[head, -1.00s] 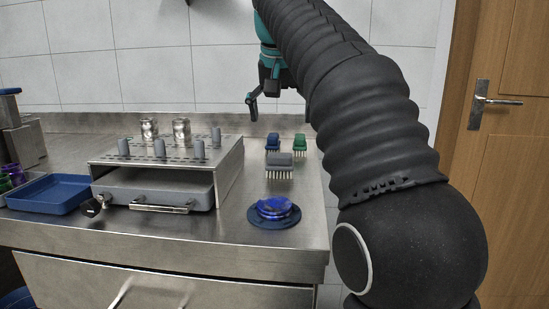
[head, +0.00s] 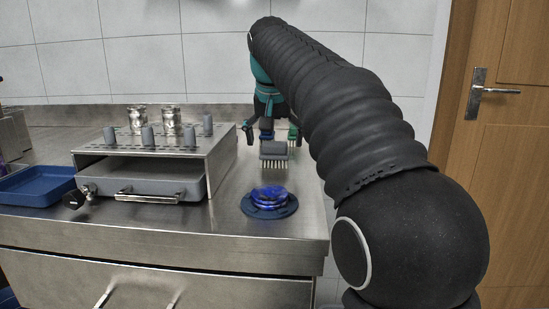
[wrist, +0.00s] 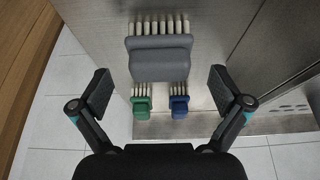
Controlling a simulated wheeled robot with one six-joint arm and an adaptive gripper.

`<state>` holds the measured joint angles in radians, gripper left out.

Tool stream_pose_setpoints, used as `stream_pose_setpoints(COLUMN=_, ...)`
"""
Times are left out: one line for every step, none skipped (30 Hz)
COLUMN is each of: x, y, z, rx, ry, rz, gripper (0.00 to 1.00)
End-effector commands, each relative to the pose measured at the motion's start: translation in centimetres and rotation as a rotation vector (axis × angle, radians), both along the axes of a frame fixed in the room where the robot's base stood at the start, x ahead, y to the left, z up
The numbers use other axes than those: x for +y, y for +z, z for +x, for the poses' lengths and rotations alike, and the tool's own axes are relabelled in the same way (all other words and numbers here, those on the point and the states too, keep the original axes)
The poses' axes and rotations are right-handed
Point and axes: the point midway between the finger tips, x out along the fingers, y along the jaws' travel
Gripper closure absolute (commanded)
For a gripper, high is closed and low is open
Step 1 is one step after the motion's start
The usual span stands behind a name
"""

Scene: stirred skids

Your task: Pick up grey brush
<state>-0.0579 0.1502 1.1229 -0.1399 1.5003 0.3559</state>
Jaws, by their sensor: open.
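The grey brush (head: 273,150) lies on the steel counter with its pale bristles facing the front edge. It is the larger, nearer one of the brushes, and it also shows in the wrist view (wrist: 160,57) at the top centre. My gripper (head: 273,133) is open and empty, low over the counter by the brushes. In the wrist view my gripper's fingers (wrist: 160,90) are spread wide, left and right of the brushes. The grey brush is between them but further up the picture. I see no contact with it.
A green brush (wrist: 141,106) and a blue brush (wrist: 179,106) lie close behind the grey one. A stack of blue dishes (head: 269,199) stands in front. A steel rack (head: 222,160) with grey pegs is to the left, with a blue tray (head: 38,186) beyond it.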

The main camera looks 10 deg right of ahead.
Motion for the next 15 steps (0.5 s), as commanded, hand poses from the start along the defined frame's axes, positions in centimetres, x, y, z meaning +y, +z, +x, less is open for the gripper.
stream_pose_setpoints(x=-0.1, y=-1.1, z=0.2, rx=0.003, ry=0.0, rz=0.0, gripper=0.0)
stream_pose_setpoints(x=-0.1, y=-1.5, z=0.3, rx=0.003, ry=0.0, rz=0.0, gripper=0.0)
stream_pose_setpoints(x=-0.2, y=-1.9, z=0.5, rx=0.002, ry=0.0, rz=0.0, gripper=0.0)
stream_pose_setpoints(x=-0.2, y=-2.2, z=0.6, rx=0.002, ry=0.0, rz=0.0, gripper=0.0)
stream_pose_setpoints(x=-0.3, y=-2.5, z=0.7, rx=0.002, ry=0.0, rz=0.0, gripper=0.0)
stream_pose_setpoints(x=-0.3, y=-2.8, z=0.9, rx=0.002, ry=0.0, rz=0.0, gripper=0.0)
stream_pose_setpoints(x=-0.3, y=-3.0, z=1.0, rx=0.001, ry=0.0, rz=0.0, gripper=0.0)
stream_pose_setpoints(x=-0.3, y=-3.1, z=1.0, rx=0.001, ry=0.0, rz=0.0, gripper=0.0)
stream_pose_setpoints(x=-0.3, y=-3.2, z=1.1, rx=0.001, ry=0.0, rz=0.0, gripper=0.0)
stream_pose_setpoints(x=-0.3, y=-3.2, z=1.1, rx=0.001, ry=0.0, rz=0.0, gripper=0.0)
stream_pose_setpoints(x=-0.3, y=-3.2, z=1.1, rx=0.001, ry=0.0, rz=0.0, gripper=0.0)
stream_pose_setpoints(x=-0.3, y=-3.2, z=1.1, rx=0.001, ry=0.0, rz=0.0, gripper=0.0)
stream_pose_setpoints(x=-0.3, y=-3.2, z=1.1, rx=0.001, ry=0.0, rz=0.0, gripper=0.0)
stream_pose_setpoints(x=-0.3, y=-3.2, z=1.1, rx=0.001, ry=0.0, rz=0.0, gripper=0.0)
stream_pose_setpoints(x=-0.3, y=-3.2, z=1.1, rx=0.001, ry=0.0, rz=0.0, gripper=0.0)
